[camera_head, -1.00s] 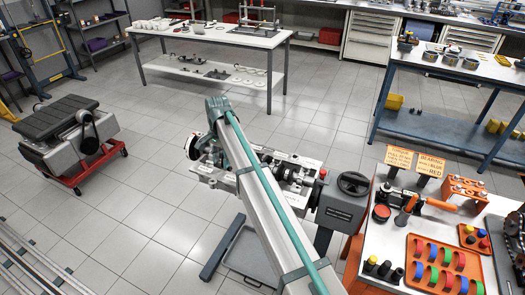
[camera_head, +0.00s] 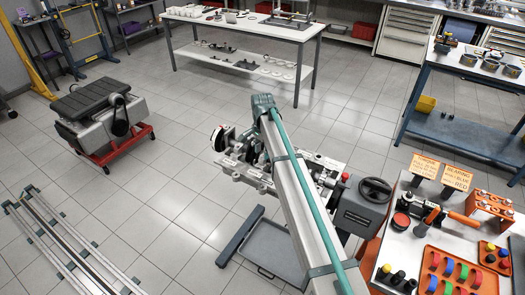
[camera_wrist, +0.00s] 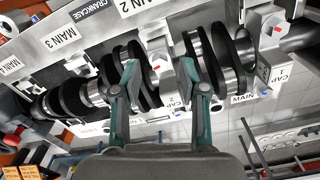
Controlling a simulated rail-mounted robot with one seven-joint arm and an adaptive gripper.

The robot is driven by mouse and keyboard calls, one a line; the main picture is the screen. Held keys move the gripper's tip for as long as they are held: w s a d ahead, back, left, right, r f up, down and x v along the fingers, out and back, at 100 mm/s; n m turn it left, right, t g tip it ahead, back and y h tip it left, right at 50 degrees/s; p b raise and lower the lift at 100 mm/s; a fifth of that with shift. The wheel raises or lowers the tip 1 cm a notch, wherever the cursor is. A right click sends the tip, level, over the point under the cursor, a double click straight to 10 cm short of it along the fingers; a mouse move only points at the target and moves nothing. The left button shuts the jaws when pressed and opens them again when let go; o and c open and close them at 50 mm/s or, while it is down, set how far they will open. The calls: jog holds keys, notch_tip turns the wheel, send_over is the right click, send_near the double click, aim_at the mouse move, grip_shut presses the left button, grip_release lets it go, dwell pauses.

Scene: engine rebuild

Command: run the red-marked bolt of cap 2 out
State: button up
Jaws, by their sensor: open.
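The engine crankcase (camera_head: 238,172) sits on its stand in the head view, partly hidden behind my arm. In the wrist view, the cap 2 label (camera_wrist: 169,101) shows below a pale bolt head with a red mark (camera_wrist: 157,66). This bolt is in the gap between my fingertips in the picture; I see no contact with it. My gripper (camera_wrist: 158,76) is open and empty, with its two fingers apart in front of the crankshaft (camera_wrist: 75,97). Another red-marked bolt head (camera_wrist: 276,29) shows at upper right, nearer the cap 1 label (camera_wrist: 281,75).
The dark crankshaft webs stand close on both sides of my fingers. A grey tray (camera_head: 275,250) lies beneath the engine stand. A bench (camera_head: 404,245) with an orange tray (camera_head: 428,266) of coloured shells is at right. Floor at left is open around a red-based cart (camera_head: 118,155).

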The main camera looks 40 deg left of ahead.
jog(key=shift+f, duration=0.65)
grip_shut()
jog(key=shift+n, duration=0.3)
